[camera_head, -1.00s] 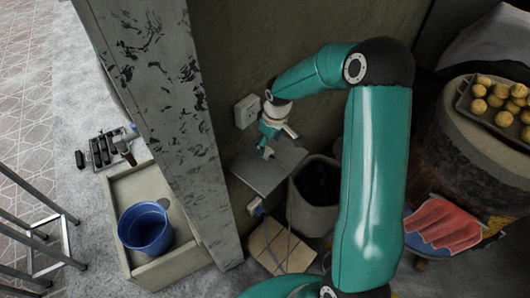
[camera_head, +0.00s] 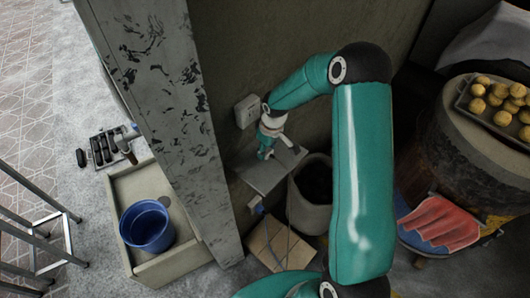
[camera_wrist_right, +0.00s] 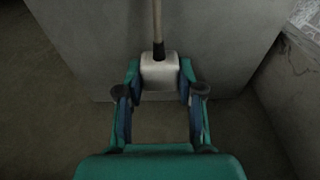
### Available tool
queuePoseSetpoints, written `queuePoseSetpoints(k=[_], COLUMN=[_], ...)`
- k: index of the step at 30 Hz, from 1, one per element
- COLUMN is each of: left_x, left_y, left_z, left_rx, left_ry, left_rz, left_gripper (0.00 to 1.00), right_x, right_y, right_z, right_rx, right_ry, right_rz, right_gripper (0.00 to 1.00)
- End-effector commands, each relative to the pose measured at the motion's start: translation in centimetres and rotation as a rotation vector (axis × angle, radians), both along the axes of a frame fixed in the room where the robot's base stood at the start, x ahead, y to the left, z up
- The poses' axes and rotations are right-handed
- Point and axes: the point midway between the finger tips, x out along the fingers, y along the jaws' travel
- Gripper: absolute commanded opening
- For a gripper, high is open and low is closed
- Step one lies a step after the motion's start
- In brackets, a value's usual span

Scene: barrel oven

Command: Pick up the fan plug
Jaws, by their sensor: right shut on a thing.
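The fan plug (camera_wrist_right: 160,71) is a pale, blocky piece with a dark collar and a tan cord running up from it in the right wrist view. My right gripper (camera_wrist_right: 159,82) is shut on it, with one fingertip against each side. In the head view, my right gripper (camera_head: 265,154) is over a small grey shelf (camera_head: 258,180) by the wall, and the plug is too small to make out there. A pale wall socket (camera_head: 246,111) is just up and left of the gripper. My left gripper is not in view.
A barrel oven (camera_head: 475,150) with a potato tray (camera_head: 485,112) is at right.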

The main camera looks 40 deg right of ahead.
Motion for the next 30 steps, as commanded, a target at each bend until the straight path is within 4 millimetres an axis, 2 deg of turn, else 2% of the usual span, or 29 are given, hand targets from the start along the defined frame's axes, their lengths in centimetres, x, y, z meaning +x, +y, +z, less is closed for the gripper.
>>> queuePoseSetpoints(k=[11,17,23,30], left_x=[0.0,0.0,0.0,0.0], left_y=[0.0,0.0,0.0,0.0], left_z=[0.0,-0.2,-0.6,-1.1], left_rx=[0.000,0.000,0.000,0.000], left_ry=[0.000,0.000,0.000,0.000], left_rz=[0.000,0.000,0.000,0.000], left_gripper=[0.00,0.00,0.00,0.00], right_x=[0.1,0.2,0.2,0.2], right_y=[0.0,0.0,0.0,0.0], right_z=[0.3,1.7,4.8,10.0], right_rx=[-0.001,-0.003,-0.003,-0.003], right_ry=[-0.001,-0.003,-0.005,-0.007], right_rz=[0.001,0.002,0.001,0.002], right_gripper=[0.00,0.00,0.00,0.00])
